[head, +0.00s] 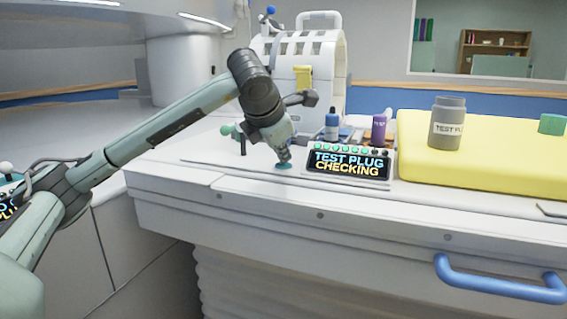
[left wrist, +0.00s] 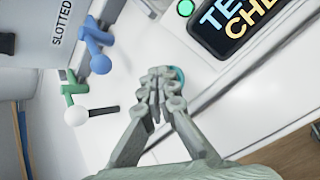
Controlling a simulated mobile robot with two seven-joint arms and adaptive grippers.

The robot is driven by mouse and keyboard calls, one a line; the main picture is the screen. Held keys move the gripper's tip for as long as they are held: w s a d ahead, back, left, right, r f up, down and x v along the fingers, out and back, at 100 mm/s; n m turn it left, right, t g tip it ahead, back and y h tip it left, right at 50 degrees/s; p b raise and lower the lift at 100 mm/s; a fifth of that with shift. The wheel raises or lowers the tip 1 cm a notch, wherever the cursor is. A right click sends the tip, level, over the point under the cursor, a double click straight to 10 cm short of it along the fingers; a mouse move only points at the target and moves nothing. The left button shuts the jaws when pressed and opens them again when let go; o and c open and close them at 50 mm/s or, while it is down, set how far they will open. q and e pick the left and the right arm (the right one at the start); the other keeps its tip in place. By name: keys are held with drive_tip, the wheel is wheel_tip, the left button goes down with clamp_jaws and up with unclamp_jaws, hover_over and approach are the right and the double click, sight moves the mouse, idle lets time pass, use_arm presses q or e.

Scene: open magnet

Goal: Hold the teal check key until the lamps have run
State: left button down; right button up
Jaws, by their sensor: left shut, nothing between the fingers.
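The teal check key (head: 284,166) is a small round button on the white bench top, left of the display. My left gripper (head: 285,159) points down with its closed, empty fingertips at the key, apparently touching it. In the left wrist view the fingertips (left wrist: 160,77) cover most of the key, and only a teal rim (left wrist: 178,75) shows beside them. The display (head: 347,165) reads "TEST PLUG CHECKING". A row of small lamps (head: 345,149) runs along its top; several glow green and the rightmost look darker. My right gripper is not in view.
A slotted white housing (head: 300,85) stands behind. A yellow pad (head: 480,160) with a grey jar (head: 447,125) lies right.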

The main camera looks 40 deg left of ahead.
use_arm(q)
drive_tip(key=shift+r, duration=0.1)
idle(0.7)
drive_tip(key=shift+r+p, duration=0.55)
drive_tip(key=shift+r, duration=0.2)
drive_tip(key=shift+r+p, duration=1.9)
drive_tip(key=shift+r, duration=0.7)
drive_tip(key=shift+f, duration=0.1)
